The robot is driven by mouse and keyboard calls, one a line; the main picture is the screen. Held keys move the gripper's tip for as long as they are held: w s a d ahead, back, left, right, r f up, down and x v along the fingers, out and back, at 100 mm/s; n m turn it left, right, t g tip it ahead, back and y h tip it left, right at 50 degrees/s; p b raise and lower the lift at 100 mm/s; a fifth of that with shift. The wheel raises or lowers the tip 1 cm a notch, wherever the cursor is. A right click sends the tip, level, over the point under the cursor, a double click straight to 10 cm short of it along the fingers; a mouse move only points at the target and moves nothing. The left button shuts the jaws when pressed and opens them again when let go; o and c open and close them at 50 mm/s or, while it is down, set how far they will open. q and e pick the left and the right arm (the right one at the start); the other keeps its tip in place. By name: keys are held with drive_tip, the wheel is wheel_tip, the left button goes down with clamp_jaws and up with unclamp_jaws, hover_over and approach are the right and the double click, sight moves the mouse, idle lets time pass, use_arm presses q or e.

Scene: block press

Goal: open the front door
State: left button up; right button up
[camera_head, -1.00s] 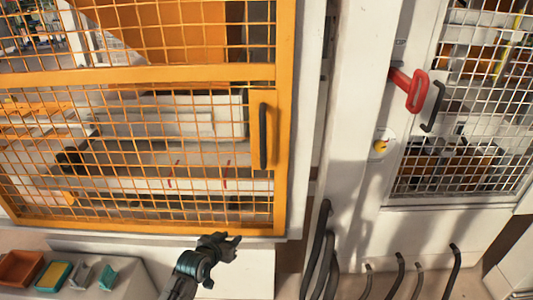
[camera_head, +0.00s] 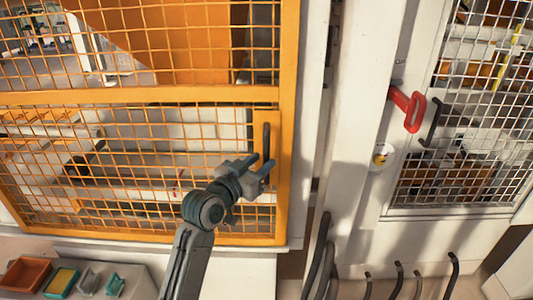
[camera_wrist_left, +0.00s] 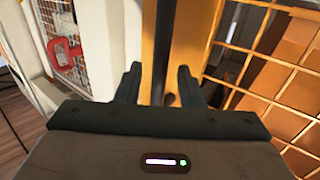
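The front door (camera_head: 190,96) is an orange frame with orange wire mesh, and it looks closed. Its black vertical handle (camera_head: 267,140) is on the right side of the frame. My left gripper (camera_head: 264,168) is in front of the handle's lower part. In the left wrist view the handle (camera_wrist_left: 161,45) runs down between the two spread fingers of my left gripper (camera_wrist_left: 160,85), with gaps on both sides. Whether the fingers reach around it is hard to tell. My right gripper is not in view.
A white post stands right of the door. A red handle (camera_head: 408,108) and a second mesh door (camera_head: 460,130) with a black handle are farther right. An orange tray (camera_head: 26,275) and small teal items sit at lower left. Several dark hoses (camera_head: 320,265) rise at the bottom.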

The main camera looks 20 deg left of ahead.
sight(264, 159)
use_arm(q)
drive_tip(key=shift+p+x, duration=0.3)
drive_tip(key=shift+x, duration=1.25)
drive_tip(key=shift+c, duration=0.2)
clamp_jaws()
drive_tip(key=shift+a, duration=0.15)
